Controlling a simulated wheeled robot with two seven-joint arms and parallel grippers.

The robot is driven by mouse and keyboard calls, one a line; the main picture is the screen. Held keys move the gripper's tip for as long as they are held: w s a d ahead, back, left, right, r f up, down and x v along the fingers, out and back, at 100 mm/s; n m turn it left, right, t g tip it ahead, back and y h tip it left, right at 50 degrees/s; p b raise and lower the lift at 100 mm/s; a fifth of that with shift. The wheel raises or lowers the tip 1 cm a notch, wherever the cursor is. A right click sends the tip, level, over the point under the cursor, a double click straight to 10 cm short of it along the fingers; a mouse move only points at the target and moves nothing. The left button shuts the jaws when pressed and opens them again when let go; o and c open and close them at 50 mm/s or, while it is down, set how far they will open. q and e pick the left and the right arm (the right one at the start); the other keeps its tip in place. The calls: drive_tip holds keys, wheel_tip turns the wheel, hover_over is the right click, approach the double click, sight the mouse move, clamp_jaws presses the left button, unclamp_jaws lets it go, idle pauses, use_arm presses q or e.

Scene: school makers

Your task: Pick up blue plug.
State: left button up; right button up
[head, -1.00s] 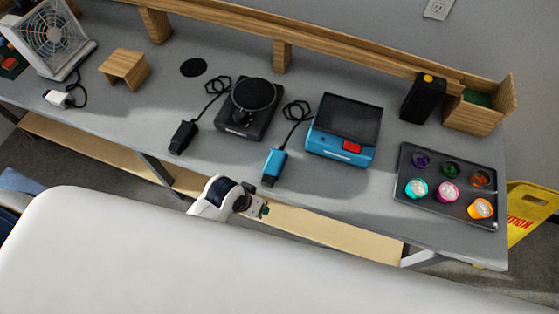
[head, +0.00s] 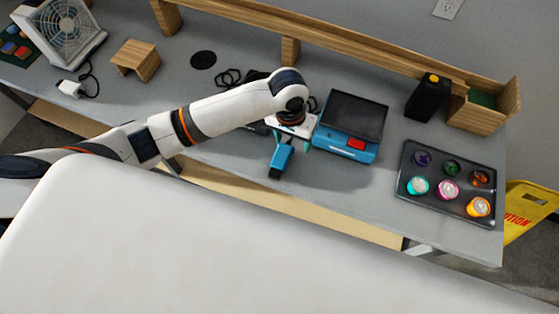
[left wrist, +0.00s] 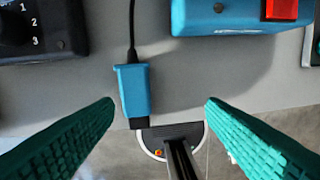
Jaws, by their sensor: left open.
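The blue plug (head: 281,160) lies on the grey table near its front edge, left of the blue device (head: 347,142). In the left wrist view the blue plug (left wrist: 133,92) has a black end toward the bottom of the picture and a black cord running up. My left gripper (head: 291,138) is above the table by the plug. It is open, and its green fingers (left wrist: 160,106) stand apart on either side of the plug, which is nearer the left finger. No contact shows. My right gripper is not in view.
A black device with a dial (left wrist: 40,30) is left of the plug. The blue device has a red switch (head: 357,144). A dark tray (head: 410,165) with several coloured cups and jars is at the right. A wooden ledge (head: 330,54) runs along the back.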

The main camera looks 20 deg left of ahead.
use_arm(q)
drive_tip(key=w+a+r+y, duration=0.1)
drive_tip(key=w+a+r, duration=0.1)
drive_tip(key=p, duration=0.1)
hover_over(283, 151)
drive_tip(key=shift+n, duration=0.4)
drive_tip(key=f, duration=0.6)
drive_tip(key=shift+d+f, duration=0.35)
drive_tip(key=shift+a+f+p, duration=0.1)
drive_tip(key=shift+f+p, duration=0.35)
drive_tip(key=shift+f, duration=0.15)
wheel_tip(283, 151, down, 4)
drive_tip(key=shift+s+a+f+p, duration=0.1)
drive_tip(key=shift+a+f+p, duration=0.1)
drive_tip(key=shift+p, duration=0.2)
drive_tip(key=shift+c, duration=0.2)
drive_tip(key=c, duration=1)
wheel_tip(283, 151, up, 10)
drive_tip(key=shift+r+b, duration=0.1)
drive_tip(key=shift+b, duration=0.55)
drive_tip(key=shift+c, duration=0.2)
